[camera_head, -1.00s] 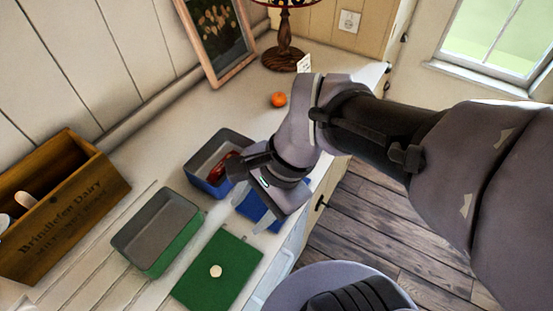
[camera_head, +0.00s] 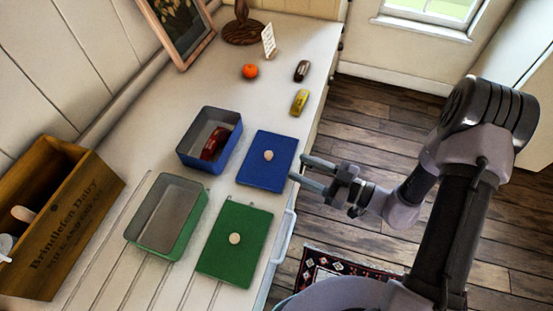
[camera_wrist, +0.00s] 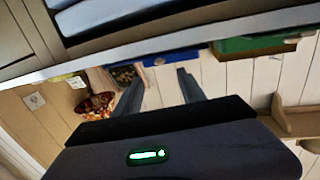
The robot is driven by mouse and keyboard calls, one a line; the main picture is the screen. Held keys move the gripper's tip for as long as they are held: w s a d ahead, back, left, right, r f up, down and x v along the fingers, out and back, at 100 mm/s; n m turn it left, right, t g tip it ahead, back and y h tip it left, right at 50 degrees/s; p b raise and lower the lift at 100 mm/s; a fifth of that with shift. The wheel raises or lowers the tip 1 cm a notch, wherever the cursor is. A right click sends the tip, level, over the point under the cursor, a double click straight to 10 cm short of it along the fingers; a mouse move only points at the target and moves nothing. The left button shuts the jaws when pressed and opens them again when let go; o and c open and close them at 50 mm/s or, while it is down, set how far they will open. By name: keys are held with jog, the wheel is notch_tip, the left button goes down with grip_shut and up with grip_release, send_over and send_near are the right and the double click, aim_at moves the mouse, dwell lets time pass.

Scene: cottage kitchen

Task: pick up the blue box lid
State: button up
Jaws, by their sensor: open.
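The blue box lid (camera_head: 258,174) lies flat on the counter near its right edge, with a pale round knob (camera_head: 268,155) on top. My gripper (camera_head: 298,168) is open and empty, just right of the lid in the head view, its fingers pointing left toward the lid's edge. Whether the fingertips touch the lid, I cannot tell. In the wrist view my gripper (camera_wrist: 161,68) has its fingers apart, with a blue edge (camera_wrist: 172,57) beyond them; box or lid, I cannot tell. The open blue box (camera_head: 190,157) stands left of the lid with a red object (camera_head: 214,143) inside.
The green lid (camera_head: 218,262) and open green box (camera_head: 150,242) lie nearer. A wooden crate (camera_head: 75,222) stands at left. An orange fruit (camera_head: 250,71), a yellow item (camera_head: 300,102) and a dark item (camera_head: 301,71) lie farther back. Open floor is right of the counter.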

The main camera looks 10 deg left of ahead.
aim_at(273, 155)
jog(key=b+x, duration=0.1)
jog(key=x, duration=0.4)
jog(key=shift+a+f, duration=0.1)
jog(key=shift+a, duration=0.1)
jog(key=b+x, duration=0.2)
jog(key=x, duration=0.3)
jog(key=shift+w+a+b, duration=0.15)
jog(key=shift+a+b, duration=0.15)
jog(key=shift+b, duration=0.05)
jog(key=shift+d, duration=0.1)
grip_shut()
